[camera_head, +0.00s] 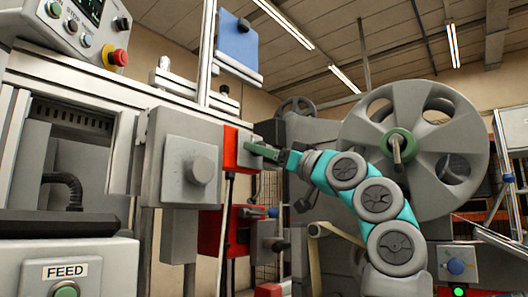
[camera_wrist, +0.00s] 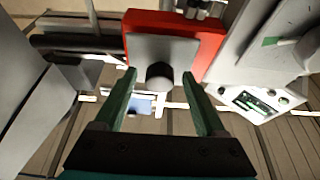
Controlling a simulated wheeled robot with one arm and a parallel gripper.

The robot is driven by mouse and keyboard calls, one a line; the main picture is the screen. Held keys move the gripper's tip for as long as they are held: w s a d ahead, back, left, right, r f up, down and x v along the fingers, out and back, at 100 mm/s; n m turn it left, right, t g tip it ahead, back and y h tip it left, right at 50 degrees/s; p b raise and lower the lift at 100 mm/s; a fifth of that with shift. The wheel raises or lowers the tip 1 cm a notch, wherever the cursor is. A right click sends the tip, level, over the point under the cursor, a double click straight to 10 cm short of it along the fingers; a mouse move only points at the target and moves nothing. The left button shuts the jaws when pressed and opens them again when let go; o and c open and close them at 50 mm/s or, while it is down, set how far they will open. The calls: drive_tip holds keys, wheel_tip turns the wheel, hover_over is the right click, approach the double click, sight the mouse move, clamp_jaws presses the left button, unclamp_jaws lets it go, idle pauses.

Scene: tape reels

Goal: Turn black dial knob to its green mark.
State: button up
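The black dial knob (camera_wrist: 160,75) sticks out from a grey plate (camera_wrist: 160,48) on a red box (camera_wrist: 205,25) in the wrist view. My gripper (camera_wrist: 158,78) is open, with one green finger on each side of the knob. Gaps show between the fingers and the knob, so I see no contact. In the head view my gripper (camera_head: 262,152) is at the front of the red box (camera_head: 231,150), and its fingers hide the knob. I cannot make out a green mark around the black knob in either view.
A grey box with a larger grey knob (camera_head: 200,170) stands just left of the red box. A green mark (camera_wrist: 270,41) shows on a grey panel in the wrist view. A large grey reel (camera_head: 415,150) is behind my arm. A lower red box (camera_head: 225,232) sits below.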

idle(0.5)
drive_tip(key=m+t+h+b, duration=0.1)
drive_tip(key=m, duration=0.2)
drive_tip(key=m+t+h+b, duration=0.1)
drive_tip(key=m+h, duration=0.1)
drive_tip(key=m, duration=0.2)
drive_tip(key=m+t+h+b, duration=0.1)
drive_tip(key=m, duration=0.2)
drive_tip(key=shift+s+a+r+m, duration=0.1)
drive_tip(key=shift+s+m, duration=0.1)
drive_tip(key=shift+m, duration=0.2)
drive_tip(key=shift+h, duration=0.4)
